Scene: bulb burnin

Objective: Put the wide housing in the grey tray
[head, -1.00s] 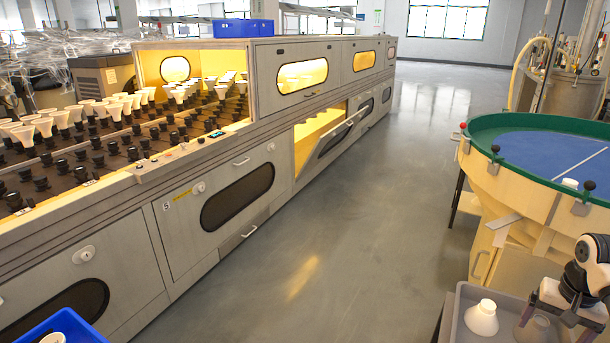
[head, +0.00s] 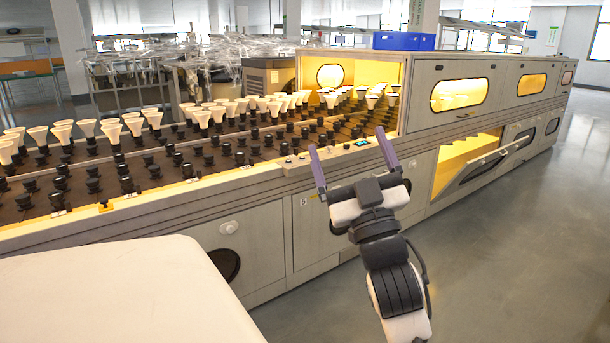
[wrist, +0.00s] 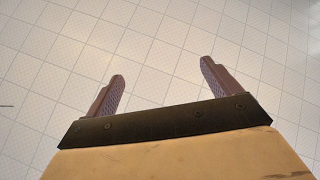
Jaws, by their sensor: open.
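My gripper (head: 348,143) is open and empty, raised in front of the long machine in the head view. Its two purple fingers stand apart, and nothing is between them in the wrist view (wrist: 162,72). The grey tray is not in view now. I cannot make out the wide housing in either current view. Many white funnel-shaped pieces (head: 203,118) stand in rows on the machine's dark bed, too small to tell which are wide.
The long grey machine (head: 262,221) runs across the head view, with a hinged flap (head: 487,165) hanging open. A blue bin (head: 403,41) sits on top. A pale smooth shape (head: 120,295) fills the lower left. Clear floor (head: 520,235) lies at right.

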